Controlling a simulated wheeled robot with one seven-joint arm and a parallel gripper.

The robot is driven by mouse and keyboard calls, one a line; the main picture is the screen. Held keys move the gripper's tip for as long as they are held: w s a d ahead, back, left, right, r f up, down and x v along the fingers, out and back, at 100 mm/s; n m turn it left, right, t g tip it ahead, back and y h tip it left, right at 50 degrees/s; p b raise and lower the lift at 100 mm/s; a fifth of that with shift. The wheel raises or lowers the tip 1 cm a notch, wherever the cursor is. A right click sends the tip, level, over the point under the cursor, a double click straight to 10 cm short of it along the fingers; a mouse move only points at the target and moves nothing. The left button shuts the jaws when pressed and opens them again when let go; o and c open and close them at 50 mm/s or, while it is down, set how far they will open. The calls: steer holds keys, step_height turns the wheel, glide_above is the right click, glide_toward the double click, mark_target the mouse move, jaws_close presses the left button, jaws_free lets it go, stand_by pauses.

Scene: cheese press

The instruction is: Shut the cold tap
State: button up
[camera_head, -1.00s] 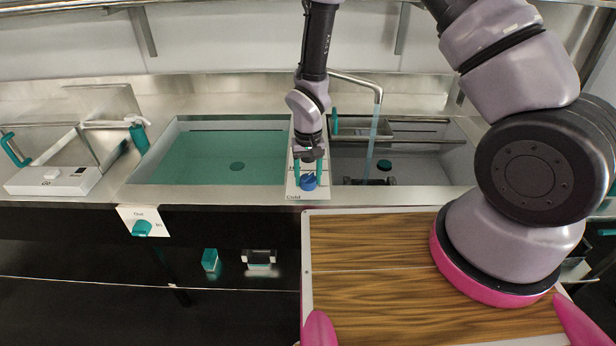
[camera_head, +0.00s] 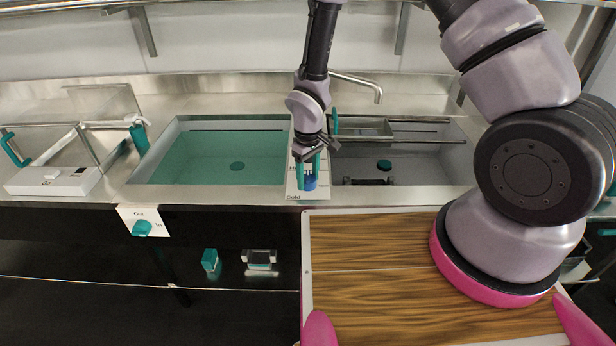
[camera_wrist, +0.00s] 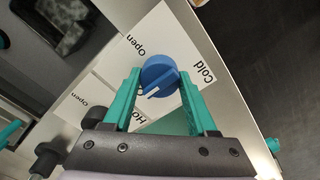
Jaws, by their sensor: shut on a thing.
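The cold tap is a round blue knob with a white pointer mark, on a white plate lettered Cold and Open. In the wrist view the knob (camera_wrist: 160,75) sits between the two teal fingers of my gripper (camera_wrist: 160,85), which is shut on it. The pointer mark is turned away from the word Open beside Cold. In the head view my gripper (camera_head: 309,172) reaches down over the blue knob (camera_head: 311,182) at the counter's front edge. The spout (camera_head: 358,84) over the right basin shows no stream of water.
The left basin (camera_head: 170,150) holds teal-tinted water. The right basin (camera_head: 440,175) has a teal plug and a dark item on its floor. A wooden board (camera_head: 370,290) lies in front. A white device (camera_head: 55,181) stands at the left.

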mark_target(308, 176)
stand_by(0.4)
steer(key=o, duration=1.4)
steer(key=shift+c, duration=0.2)
step_height(308, 176, up, 11)
steer(key=shift+f, duration=0.1)
